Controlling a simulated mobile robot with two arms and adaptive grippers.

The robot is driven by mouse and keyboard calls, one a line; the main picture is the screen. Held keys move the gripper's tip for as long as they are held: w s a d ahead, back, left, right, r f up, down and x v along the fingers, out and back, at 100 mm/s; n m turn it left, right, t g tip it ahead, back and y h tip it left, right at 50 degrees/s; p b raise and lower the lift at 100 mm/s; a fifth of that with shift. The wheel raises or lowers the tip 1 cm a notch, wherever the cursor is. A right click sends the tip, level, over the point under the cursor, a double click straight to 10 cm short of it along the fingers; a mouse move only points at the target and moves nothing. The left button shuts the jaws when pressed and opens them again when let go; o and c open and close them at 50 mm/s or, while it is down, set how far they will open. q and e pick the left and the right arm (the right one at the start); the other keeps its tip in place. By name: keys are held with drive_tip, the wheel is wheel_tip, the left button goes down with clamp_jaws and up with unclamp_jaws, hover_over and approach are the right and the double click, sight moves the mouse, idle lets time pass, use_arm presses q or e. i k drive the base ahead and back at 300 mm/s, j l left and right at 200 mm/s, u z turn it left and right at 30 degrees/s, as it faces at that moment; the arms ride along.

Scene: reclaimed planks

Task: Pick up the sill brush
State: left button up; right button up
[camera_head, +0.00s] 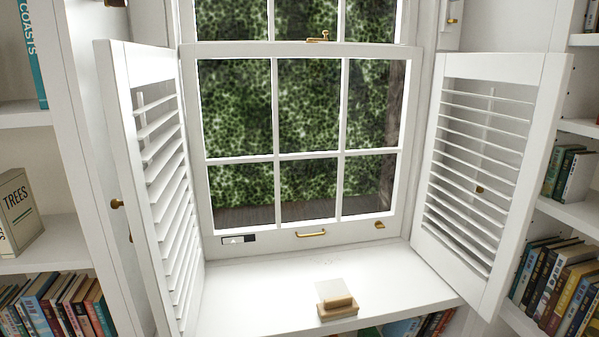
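The sill brush (338,309) appears to be the small wooden block with a raised wooden grip, near the front edge of the white window sill (240,299). A pale, flat, whitish piece (331,289) lies or stands directly behind the grip; I cannot tell whether it is part of the brush. Neither of my grippers is in view, and nothing touches the brush.
Louvred white shutters stand open at the left (165,190) and right (485,165) of the sill. The sash window (300,156) behind has a brass handle (311,234). Bookshelves flank both sides, and books sit below the sill. The sill around the brush is mostly clear.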

sight(332, 309)
drive_tip(key=j, duration=0.9)
drive_tip(key=k+j+z, duration=0.1)
drive_tip(key=j, duration=0.8)
